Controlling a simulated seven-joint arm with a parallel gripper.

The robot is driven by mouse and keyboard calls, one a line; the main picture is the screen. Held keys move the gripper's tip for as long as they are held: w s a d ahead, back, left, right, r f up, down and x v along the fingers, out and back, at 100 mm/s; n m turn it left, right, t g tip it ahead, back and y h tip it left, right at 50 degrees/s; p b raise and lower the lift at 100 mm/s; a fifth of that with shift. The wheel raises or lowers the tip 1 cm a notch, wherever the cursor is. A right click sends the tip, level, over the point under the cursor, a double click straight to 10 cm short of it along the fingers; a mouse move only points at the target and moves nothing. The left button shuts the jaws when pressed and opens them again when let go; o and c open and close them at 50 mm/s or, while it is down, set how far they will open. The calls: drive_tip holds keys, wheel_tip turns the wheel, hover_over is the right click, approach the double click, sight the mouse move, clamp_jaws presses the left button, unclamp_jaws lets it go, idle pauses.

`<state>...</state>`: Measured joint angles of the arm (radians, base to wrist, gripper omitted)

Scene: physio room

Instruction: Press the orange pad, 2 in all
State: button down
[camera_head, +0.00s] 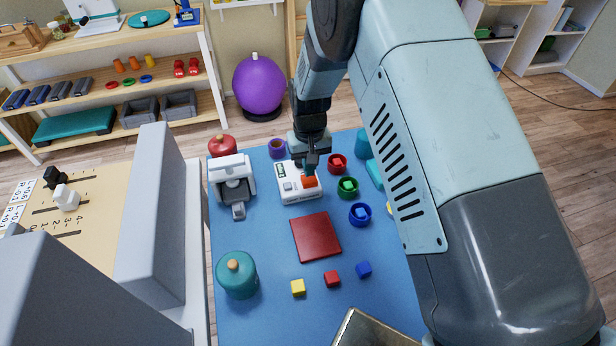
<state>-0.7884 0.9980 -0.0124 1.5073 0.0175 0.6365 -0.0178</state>
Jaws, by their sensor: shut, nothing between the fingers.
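The orange pad (310,182) sits on the right part of a white device (291,195) that lies on the blue table. My gripper (309,173) points down at the pad, with its fingers shut and nothing between them. The fingertips are at or just above the pad. I cannot tell whether they touch it or whether the pad is pushed down.
Red, green and blue bowls (360,214) holding cubes stand right of the device. A grey-white machine (232,182) stands to its left. A dark red square (316,236), loose cubes (332,279) and a teal jar (237,275) are nearer on the blue table (265,320).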

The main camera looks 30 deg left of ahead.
drive_tip(key=shift+f, duration=0.1)
drive_tip(key=shift+f, duration=1.2)
drive_tip(key=shift+r, duration=1.1)
drive_tip(key=shift+f, duration=0.1)
drive_tip(key=shift+f, duration=1)
drive_tip(key=shift+r, duration=1.1)
